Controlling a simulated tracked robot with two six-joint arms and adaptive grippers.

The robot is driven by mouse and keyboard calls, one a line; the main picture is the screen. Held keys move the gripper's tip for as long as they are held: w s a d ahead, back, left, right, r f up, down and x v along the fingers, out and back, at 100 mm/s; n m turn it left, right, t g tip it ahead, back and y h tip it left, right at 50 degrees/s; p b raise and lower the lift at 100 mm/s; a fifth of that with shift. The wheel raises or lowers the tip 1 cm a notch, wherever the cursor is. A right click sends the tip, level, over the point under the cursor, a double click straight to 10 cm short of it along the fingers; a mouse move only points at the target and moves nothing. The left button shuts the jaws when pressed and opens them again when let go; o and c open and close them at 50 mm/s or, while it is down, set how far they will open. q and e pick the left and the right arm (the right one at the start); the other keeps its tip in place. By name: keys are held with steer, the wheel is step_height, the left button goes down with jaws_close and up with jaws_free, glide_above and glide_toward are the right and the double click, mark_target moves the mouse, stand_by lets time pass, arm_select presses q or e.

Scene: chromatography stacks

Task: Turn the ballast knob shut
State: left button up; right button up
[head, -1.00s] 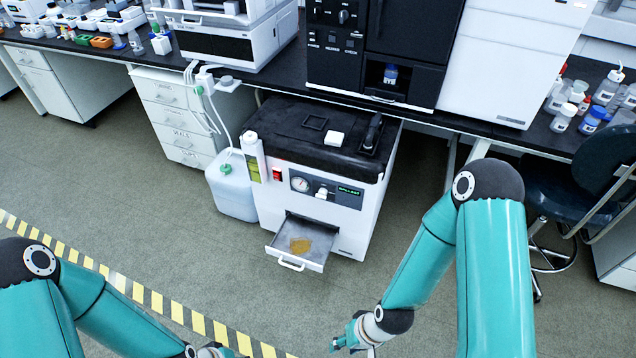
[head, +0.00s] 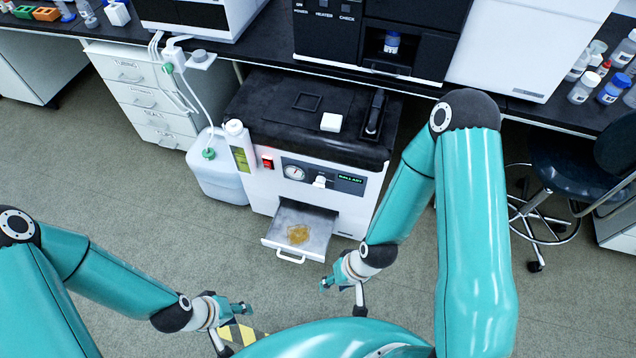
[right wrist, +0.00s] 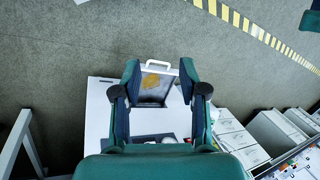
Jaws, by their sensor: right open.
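The ballast knob (head: 320,181) is a small white knob on the dark front panel of the white pump unit (head: 257,200), between a round gauge (head: 293,172) and a green-lit BALLAST display (head: 350,179). My right gripper (head: 327,284) is low in front of the unit, apart from the knob and near the drawer's right side. In the right wrist view its two fingers (right wrist: 160,72) are spread with nothing held between them; the knob is not clear there. My left gripper (head: 246,308) is further left, above the floor, away from the unit; its jaw opening is too small to judge.
An open drawer tray (head: 280,240) with an amber puddle (head: 298,234) sticks out below the knob. A red switch (head: 267,161) is left of the gauge. A jug (head: 215,175) with tubing stands left of the unit. A stool (head: 575,165) stands right.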

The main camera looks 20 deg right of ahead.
steer(key=shift+o, duration=1.4)
steer(key=shift+w+f, duration=0.2)
steer(key=shift+o, duration=0.6)
steer(key=w+f+m+t+h+b, duration=0.1)
steer(key=w+f+t+b, duration=0.2)
steer(key=w+f+b, duration=0.5)
steer(key=shift+w+a+t+h+b, duration=0.2)
steer(key=shift+w+t+h+b, duration=0.2)
steer(key=shift+w, duration=0.1)
steer(key=m+t+h+b, duration=0.4)
steer(key=t+h+b, duration=0.75)
steer(key=b, duration=1.25)
glide_toward(318, 187)
steer(key=shift+g+h, duration=0.35)
steer(key=shift+g, duration=0.1)
steer(key=b+x, duration=0.1)
steer(key=x, duration=0.4)
steer(key=b+x, duration=0.2)
steer(key=x, duration=0.4)
steer(key=shift+w+a+r, duration=0.1)
steer(key=shift+a+r, duration=0.1)
steer(key=shift+a, duration=0.05)
steer(key=c, duration=1.2)
